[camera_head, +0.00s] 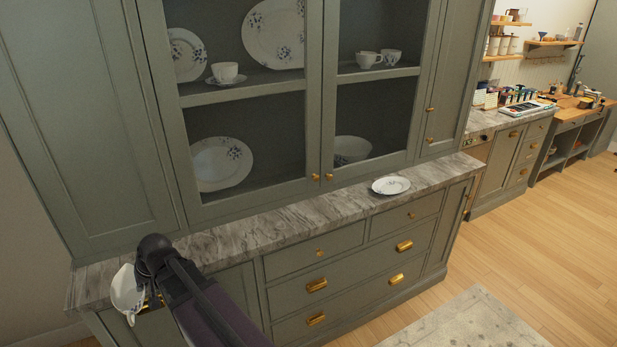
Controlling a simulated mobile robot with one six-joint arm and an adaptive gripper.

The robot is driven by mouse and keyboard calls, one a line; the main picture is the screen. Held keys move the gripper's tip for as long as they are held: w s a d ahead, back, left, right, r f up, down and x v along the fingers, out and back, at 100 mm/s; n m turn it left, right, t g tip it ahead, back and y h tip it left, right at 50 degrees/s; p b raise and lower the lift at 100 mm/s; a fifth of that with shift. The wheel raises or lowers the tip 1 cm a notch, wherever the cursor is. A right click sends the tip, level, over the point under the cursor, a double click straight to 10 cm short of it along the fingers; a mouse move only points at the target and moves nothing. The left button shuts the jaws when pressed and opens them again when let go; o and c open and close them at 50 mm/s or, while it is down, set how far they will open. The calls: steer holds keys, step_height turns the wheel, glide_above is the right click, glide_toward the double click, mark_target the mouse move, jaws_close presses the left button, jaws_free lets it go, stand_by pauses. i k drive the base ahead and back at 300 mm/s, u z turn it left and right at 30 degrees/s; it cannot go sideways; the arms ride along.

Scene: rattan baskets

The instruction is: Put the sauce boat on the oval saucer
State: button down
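The sauce boat (125,292) is white with a dark pattern and shows at the lower left, tilted, overlapping the counter's front edge. My gripper (142,288) is at its right side, mostly hidden behind my dark arm. It appears shut on the sauce boat, though the fingertips are hard to make out. The oval saucer (391,185) is white with a blue pattern. It lies flat and empty on the right part of the marble counter, well to the right of my gripper.
The grey marble counter (290,222) is clear between my arm and the saucer. Glass-door cupboards (315,120) with plates, cups and a bowl stand close behind it. Drawers with brass handles are below. A rug (470,320) lies on the wooden floor.

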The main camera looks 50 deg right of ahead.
mark_target(388, 188)
steer(key=u, duration=0.4)
steer(key=k, duration=0.1)
steer(key=z, duration=1.85)
steer(key=i, duration=0.5)
steer(key=z, duration=0.25)
steer(key=k, duration=0.55)
steer(key=u, duration=0.15)
